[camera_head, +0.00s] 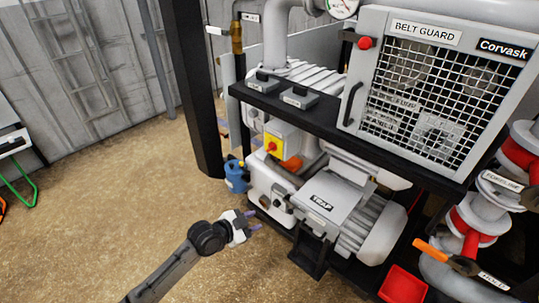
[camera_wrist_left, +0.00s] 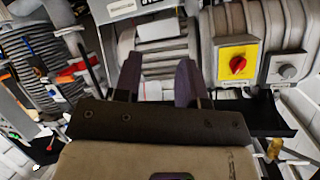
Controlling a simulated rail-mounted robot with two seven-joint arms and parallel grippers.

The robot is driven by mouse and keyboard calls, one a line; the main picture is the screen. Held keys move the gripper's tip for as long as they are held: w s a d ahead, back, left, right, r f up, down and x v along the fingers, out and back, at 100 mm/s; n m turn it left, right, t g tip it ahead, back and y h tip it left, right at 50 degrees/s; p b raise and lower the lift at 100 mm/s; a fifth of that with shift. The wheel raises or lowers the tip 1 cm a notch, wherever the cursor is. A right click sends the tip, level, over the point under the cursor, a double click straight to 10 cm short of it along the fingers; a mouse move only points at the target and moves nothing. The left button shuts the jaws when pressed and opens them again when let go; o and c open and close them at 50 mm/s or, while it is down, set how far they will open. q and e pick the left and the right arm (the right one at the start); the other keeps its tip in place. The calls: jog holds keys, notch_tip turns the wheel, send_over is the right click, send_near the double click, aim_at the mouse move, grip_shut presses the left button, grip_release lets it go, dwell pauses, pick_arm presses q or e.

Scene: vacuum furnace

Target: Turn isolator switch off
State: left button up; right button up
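The isolator switch is a red rotary knob (camera_head: 272,147) on a yellow plate (camera_head: 283,133), on the grey machine under the black shelf. In the left wrist view the red knob (camera_wrist_left: 237,64) sits on its yellow plate (camera_wrist_left: 226,77), right of my fingers. Its handle looks slightly slanted there; its marking is too small to read. My left gripper (camera_head: 253,221) is low in front of the machine, below the switch and apart from it. Its two purple fingers (camera_wrist_left: 159,82) are spread with nothing between them. My right gripper is not in view.
A blue can-like object (camera_head: 236,177) stands beside the machine, near the black post (camera_head: 195,95). The belt guard (camera_head: 435,85) and black shelf (camera_head: 335,124) overhang the switch. A red tray (camera_head: 404,285) and red-banded pipes (camera_head: 470,222) are at right.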

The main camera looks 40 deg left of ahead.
pick_arm(q)
jog(key=w+a+r+t, duration=0.3)
jog(key=w+a+r, duration=0.3)
jog(key=w+a, duration=0.1)
jog(key=t+y+b, duration=0.2)
send_near(269, 149)
jog(key=shift+n, duration=0.3)
jog(key=w+b, duration=0.1)
jog(key=w, duration=0.3)
jog(key=w+b, duration=0.2)
jog(key=w, duration=0.2)
jog(key=shift+d+f, duration=0.1)
jog(key=shift+d, duration=0.15)
jog(key=shift+w+b, duration=0.35)
jog(key=shift+w, duration=0.25)
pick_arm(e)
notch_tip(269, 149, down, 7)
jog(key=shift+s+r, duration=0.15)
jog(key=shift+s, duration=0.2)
pick_arm(q)
jog(key=shift+d, duration=0.1)
grip_shut()
